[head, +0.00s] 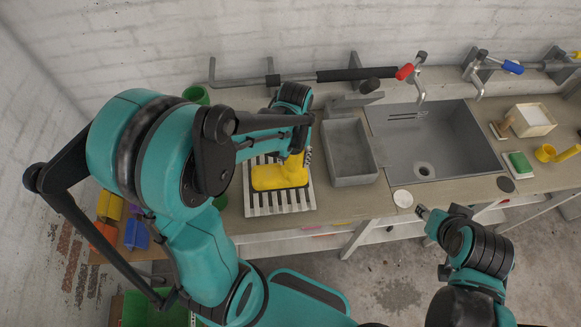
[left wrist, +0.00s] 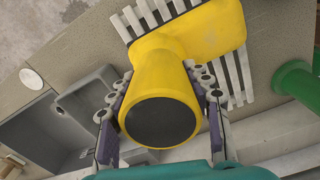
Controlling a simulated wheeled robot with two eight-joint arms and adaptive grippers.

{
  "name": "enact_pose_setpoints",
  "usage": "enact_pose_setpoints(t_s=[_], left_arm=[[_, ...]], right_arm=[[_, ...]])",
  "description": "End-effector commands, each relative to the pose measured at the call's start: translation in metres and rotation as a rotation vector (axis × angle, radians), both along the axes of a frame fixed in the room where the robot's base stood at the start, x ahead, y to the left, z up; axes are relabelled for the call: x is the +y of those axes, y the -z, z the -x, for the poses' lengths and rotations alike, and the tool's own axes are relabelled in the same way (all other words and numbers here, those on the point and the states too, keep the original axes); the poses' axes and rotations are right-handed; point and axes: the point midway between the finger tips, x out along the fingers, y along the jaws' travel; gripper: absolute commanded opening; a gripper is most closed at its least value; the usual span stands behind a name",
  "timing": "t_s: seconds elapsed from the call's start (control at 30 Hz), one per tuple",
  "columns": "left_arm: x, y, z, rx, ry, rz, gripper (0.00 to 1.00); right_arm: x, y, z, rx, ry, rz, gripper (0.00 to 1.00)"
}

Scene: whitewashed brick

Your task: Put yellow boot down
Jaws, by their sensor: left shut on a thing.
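The yellow boot (head: 278,176) is over the white slatted rack (head: 282,207) on the counter in the head view, its foot pointing left. My left gripper (head: 301,152) is above the boot's shaft. In the left wrist view the yellow boot (left wrist: 165,75) shows its dark round opening towards the camera. The fingers of my left gripper (left wrist: 160,92) are shut on both sides of the shaft. The boot looks upright; I cannot tell whether its sole touches the slats. My right gripper (head: 426,213) is at the counter's front edge, away from the boot; its jaws are unclear.
A grey basin (head: 350,153) stands just right of the rack, then a sink (head: 435,145) with a red-handled tap (head: 413,75). A green item (head: 196,95) is behind the rack. Several coloured items sit low at left. A white disc (head: 403,198) lies near the counter's front edge.

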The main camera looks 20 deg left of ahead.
Motion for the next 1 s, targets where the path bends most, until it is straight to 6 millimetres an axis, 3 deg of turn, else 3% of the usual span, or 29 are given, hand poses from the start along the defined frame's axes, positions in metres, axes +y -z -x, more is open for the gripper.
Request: enact_pose_setpoints(t_s=[0.17, 0.4, 0.83, 0.87, 0.93, 1.0], left_arm=[[0.004, 0.010, 0.010, 0.000, 0.000, 0.000, 0.00], [0.004, 0.044, 0.009, 0.000, 0.000, 0.000, 0.00], [0.004, 0.051, 0.010, 0.000, 0.000, 0.000, 0.00], [0.004, 0.050, 0.010, 0.000, 0.000, 0.000, 0.54], [0.004, 0.049, 0.010, 0.000, 0.000, 0.000, 0.70], [0.004, 0.049, 0.010, 0.000, 0.000, 0.000, 0.70]], right_arm=[[0.000, 0.002, 0.000, 0.000, 0.000, 0.000, 0.40], [0.000, 0.009, 0.000, 0.000, 0.000, 0.000, 0.40], [0.000, 0.013, 0.000, 0.000, 0.000, 0.000, 0.40], [0.000, 0.012, 0.000, 0.000, 0.000, 0.000, 0.40], [0.000, 0.012, 0.000, 0.000, 0.000, 0.000, 0.40], [0.000, 0.011, 0.000, 0.000, 0.000, 0.000, 0.40]])
